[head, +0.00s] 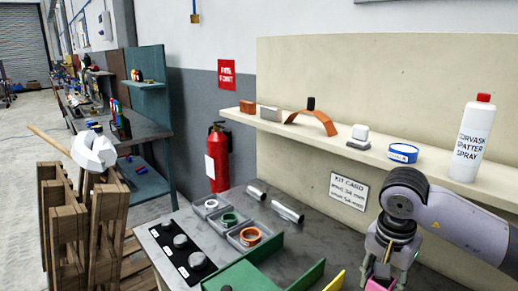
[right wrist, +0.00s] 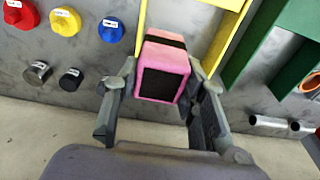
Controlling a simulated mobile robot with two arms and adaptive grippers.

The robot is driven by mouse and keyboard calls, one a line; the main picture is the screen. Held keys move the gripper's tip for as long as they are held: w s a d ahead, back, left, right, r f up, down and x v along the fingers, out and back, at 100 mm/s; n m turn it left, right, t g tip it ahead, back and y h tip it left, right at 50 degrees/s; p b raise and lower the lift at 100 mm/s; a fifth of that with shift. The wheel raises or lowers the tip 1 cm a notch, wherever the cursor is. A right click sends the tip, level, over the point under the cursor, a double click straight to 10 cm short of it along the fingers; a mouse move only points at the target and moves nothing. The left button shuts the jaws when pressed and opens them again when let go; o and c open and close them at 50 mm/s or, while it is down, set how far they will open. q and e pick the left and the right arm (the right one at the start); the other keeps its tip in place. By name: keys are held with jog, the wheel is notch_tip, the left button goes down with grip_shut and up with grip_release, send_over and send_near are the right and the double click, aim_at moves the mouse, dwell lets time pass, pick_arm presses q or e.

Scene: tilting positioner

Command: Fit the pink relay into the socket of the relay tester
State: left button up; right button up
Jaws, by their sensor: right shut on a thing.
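The pink relay (right wrist: 163,68) has a dark end face and a dark band. It is between the fingers of my right gripper (right wrist: 160,110), which is shut on it. In the head view my right gripper (head: 385,268) is at the lower right, over the front of the bench, and a bit of the pink relay (head: 376,286) shows at the bottom edge. The rest of the relay is cut off there. I cannot make out the relay tester or its socket in either view. My left gripper is not in view.
The grey bench (head: 308,233) holds a black panel with knobs (head: 168,231), several small trays with rings, metal tubes (head: 288,211), a green part (head: 240,277) and a yellow part (head: 336,281). A shelf (head: 335,139) runs behind. The right wrist view shows colored round pieces (right wrist: 65,21).

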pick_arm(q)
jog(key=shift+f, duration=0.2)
pick_arm(e)
jog(key=s+a+f+n+y, duration=0.1)
jog(key=s+a+f+n, duration=0.2)
jog(key=s+a+n, duration=0.3)
jog(key=s+n, duration=0.1)
jog(key=n, duration=0.3)
jog(key=shift+s+a, duration=0.2)
jog(key=shift+a, duration=0.2)
